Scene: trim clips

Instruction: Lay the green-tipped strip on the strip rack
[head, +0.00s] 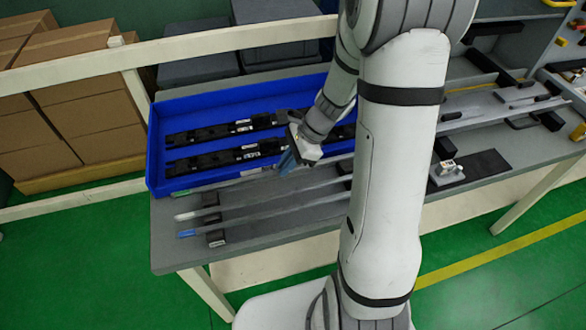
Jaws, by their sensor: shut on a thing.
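My gripper (287,162) is over the front edge of the blue tray, fingers angled down at a thin grey strip (243,180). It is shut on that strip, though the contact is small and partly hidden. The strip's left end, by the tray's front left corner, looks faintly greenish, but it is too small to be sure. In front of it lie a white-tipped strip (200,213) and a blue-tipped strip (205,231), side by side across black supports (212,219). My arm hides their right ends. I cannot tell for certain which supports are the strip rack.
The blue tray (157,150) holds several dark parts. Right of my arm, the bench holds black blocks (515,91), long thin strips (500,113) and a dark plate (482,166) with a small white device (447,172). Cardboard boxes (70,90) stand behind a cream rail at left.

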